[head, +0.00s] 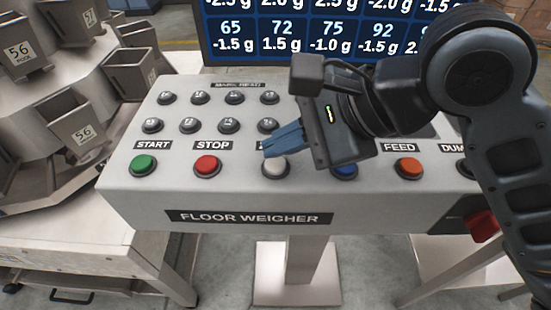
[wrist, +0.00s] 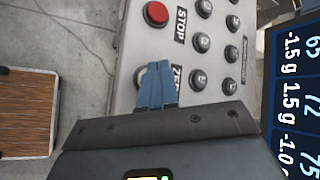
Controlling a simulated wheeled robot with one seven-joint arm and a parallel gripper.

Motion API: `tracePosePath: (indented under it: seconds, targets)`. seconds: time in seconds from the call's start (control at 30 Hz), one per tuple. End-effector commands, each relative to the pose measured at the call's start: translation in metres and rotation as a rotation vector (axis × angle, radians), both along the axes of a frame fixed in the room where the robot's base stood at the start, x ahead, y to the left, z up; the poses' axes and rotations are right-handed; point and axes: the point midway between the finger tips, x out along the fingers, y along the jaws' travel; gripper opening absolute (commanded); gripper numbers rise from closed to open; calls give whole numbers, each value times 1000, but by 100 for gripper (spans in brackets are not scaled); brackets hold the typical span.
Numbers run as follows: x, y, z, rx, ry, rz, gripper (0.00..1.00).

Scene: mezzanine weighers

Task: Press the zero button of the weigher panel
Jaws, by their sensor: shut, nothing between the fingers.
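The weigher panel (head: 240,196) is a sloped grey box labelled FLOOR WEIGHER. Its white button (head: 275,168) is in the front row between the red STOP button and a blue button. In the head view its label is mostly covered by my fingers. In the wrist view the start of a ZERO label (wrist: 177,80) shows beside my fingers, which hide most of the white button. My gripper (head: 267,152) is shut and empty, its blue fingertips at the white button's far edge in the head view. I cannot tell whether they touch it.
In the front row are a green START button (head: 143,165), a red STOP button (head: 207,165) and an orange FEED button (head: 408,167). Several dark buttons sit behind. A red knob (head: 482,226) is on the right front. A screen (head: 290,38) stands behind; metal hoppers (head: 75,130) are left.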

Motion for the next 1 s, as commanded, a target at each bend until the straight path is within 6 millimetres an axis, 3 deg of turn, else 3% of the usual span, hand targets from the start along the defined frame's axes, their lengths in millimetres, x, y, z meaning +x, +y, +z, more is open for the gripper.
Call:
tracePosePath:
  seconds: [1.0]
  targets:
    - [0, 0, -10, 0, 0, 0, 0]
